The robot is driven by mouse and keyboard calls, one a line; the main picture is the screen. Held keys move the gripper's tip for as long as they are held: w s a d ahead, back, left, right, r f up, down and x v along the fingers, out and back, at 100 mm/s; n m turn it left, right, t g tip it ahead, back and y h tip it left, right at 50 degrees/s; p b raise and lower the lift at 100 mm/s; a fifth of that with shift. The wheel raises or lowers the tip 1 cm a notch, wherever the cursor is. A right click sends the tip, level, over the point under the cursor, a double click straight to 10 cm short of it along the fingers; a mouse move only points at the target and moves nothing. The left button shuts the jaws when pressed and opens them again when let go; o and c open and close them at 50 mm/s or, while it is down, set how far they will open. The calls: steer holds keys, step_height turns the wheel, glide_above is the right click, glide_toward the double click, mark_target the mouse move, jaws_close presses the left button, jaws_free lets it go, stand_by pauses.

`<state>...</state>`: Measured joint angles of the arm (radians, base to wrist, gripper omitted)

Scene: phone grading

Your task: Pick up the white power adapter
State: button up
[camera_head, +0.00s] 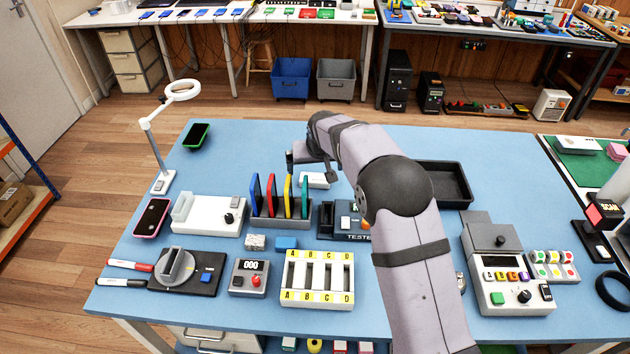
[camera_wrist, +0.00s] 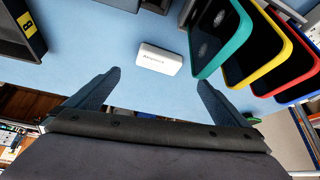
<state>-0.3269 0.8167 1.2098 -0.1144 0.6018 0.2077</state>
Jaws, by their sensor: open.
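A small white block with dark lettering, which looks like the white power adapter (camera_wrist: 158,59), lies on the blue table in the wrist view. It sits ahead of my open fingers, roughly midway between them and apart from both. In the head view the white adapter (camera_head: 314,180) lies behind the rack of coloured phones, beside my arm. My gripper (camera_wrist: 158,82) is open and empty. In the head view my gripper (camera_head: 296,164) is left of and close to the adapter, partly hidden by my wrist.
The phone rack (camera_head: 282,221) with blue, red, yellow and green phones stands close to the adapter. A dark tester (camera_head: 338,222) is in front of it. A black tray (camera_head: 443,184) lies to the right. The blue table is clear behind the rack at left.

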mark_target(315, 177)
steer(key=shift+d+p+x, duration=0.2)
steer(key=shift+p+x, duration=1.3)
steer(key=shift+x, duration=2.55)
steer(key=shift+s+f, duration=0.1)
steer(key=c, duration=1.2)
